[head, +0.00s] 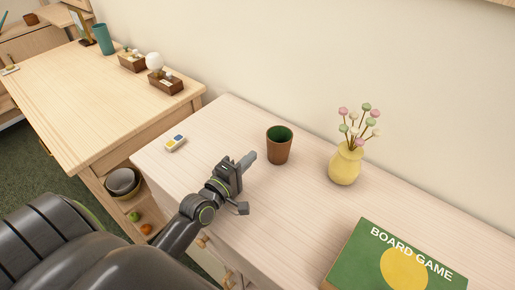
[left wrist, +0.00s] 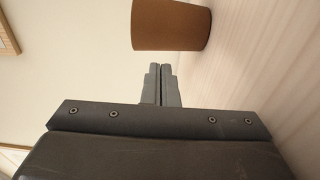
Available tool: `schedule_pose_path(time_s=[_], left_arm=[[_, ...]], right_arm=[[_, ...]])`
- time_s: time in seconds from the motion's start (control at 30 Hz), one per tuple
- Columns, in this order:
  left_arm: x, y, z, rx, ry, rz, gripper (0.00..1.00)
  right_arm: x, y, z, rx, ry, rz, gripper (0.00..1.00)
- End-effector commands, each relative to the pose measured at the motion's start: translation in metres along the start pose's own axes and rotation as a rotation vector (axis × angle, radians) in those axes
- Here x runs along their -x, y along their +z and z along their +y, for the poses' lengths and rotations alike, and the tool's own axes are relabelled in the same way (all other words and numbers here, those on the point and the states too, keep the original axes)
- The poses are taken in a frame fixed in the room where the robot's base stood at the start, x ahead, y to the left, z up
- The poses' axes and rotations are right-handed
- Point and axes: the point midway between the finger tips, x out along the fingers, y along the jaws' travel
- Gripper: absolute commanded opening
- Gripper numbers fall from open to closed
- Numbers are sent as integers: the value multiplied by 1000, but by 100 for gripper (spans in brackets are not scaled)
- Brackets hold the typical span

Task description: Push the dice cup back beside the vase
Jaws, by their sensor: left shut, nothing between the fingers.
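The dice cup (head: 279,149) is brown with a green inside and stands upright on the light wooden cabinet top. The yellow vase (head: 345,166) with pink, green and cream ball flowers stands to its right, with a gap between them. My left gripper (head: 250,157) is shut and empty, its fingertips just left of the cup. My right gripper is not in view.
A green board game box (head: 345,262) lies at the front right of the top. A small white, blue and yellow item (head: 175,143) lies at the left. The wall runs close behind the cup and vase. The surface between cup and vase is clear.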

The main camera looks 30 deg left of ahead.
Motion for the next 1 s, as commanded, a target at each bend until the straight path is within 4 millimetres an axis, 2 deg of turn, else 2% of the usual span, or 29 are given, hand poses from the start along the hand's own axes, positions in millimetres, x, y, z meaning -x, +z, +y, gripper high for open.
schedule_pose_path(time_s=[0.1, 0.3, 0.77, 0.87, 1.0], left_arm=[[-20, 0, 1, 1, 1, 0, 0], [-37, 0, 0, 1, -1, 0, 0], [-42, 1, 0, 1, 0, 0, 0], [-49, 8, 1, 6, 1, 1, 0], [-68, 28, 2, 8, 2, 0, 0]], right_arm=[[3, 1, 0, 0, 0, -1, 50], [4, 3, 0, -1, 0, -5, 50], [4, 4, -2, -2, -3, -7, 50], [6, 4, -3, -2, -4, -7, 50], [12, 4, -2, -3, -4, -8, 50]])
